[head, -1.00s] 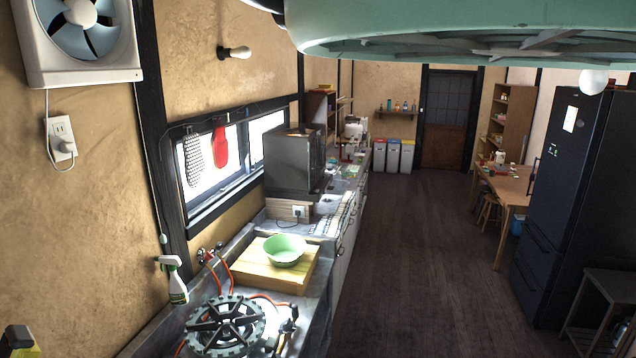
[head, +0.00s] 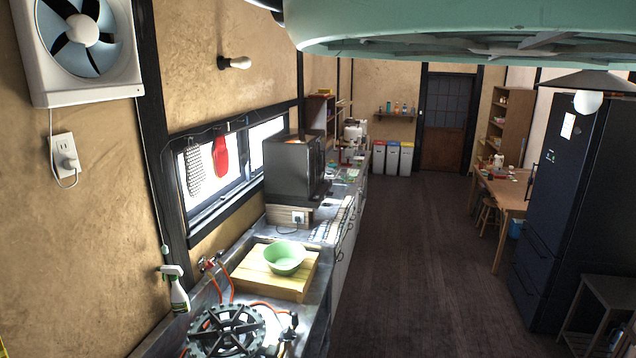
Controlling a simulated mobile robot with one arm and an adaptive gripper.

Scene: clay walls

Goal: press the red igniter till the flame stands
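A black cast gas burner (head: 227,332) sits on the metal counter at the bottom of the head view, its lower edge cut off by the frame. Orange-red gas hoses (head: 266,306) run to it. A dark valve or knob (head: 290,326) stands at its right side. I see no flame on the burner. I cannot make out a red igniter on it. My gripper does not show in this view.
A green bowl (head: 285,257) rests on a wooden board (head: 272,279) behind the burner. A spray bottle (head: 175,290) is at the left by the wall. A grey metal box (head: 292,170) stands farther along the counter. The dark wooden floor (head: 420,260) at right is open.

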